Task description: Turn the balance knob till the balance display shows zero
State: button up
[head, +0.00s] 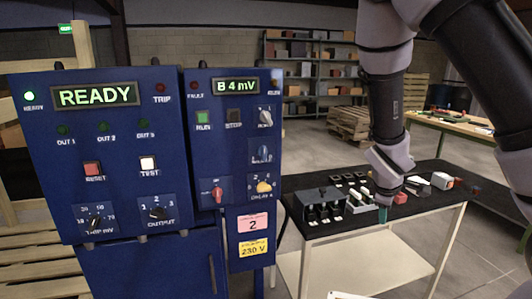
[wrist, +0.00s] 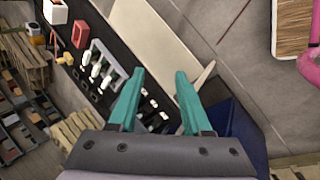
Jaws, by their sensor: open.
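The balance display (head: 236,86) on the right-hand blue panel reads "B 4 mV" in the head view. Below it a blue knob (head: 263,153) looks like the balance knob, though its label is too small to read surely. My gripper (head: 382,214) is over the black-topped table, to the right of the panel and well apart from the knob. In the wrist view the teal fingers of my gripper (wrist: 157,88) are spread with nothing between them. The knob does not show in the wrist view.
The left display (head: 96,95) reads "READY". The black-topped table (head: 425,205) holds several small parts and a grey holder (head: 322,206). Open floor lies beyond.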

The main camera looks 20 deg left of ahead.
jog(key=w+a+n+t, duration=0.3)
jog(key=a+n+t, duration=0.15)
jog(key=n, duration=0.35)
jog(key=n+t+y, duration=0.5)
jog(key=n+y, duration=0.7)
jog(key=n, duration=0.9)
send_near(265, 151)
jog(key=x, duration=0.9)
jog(key=shift+w+a, duration=0.1)
jog(key=shift+a, duration=0.05)
grip_shut()
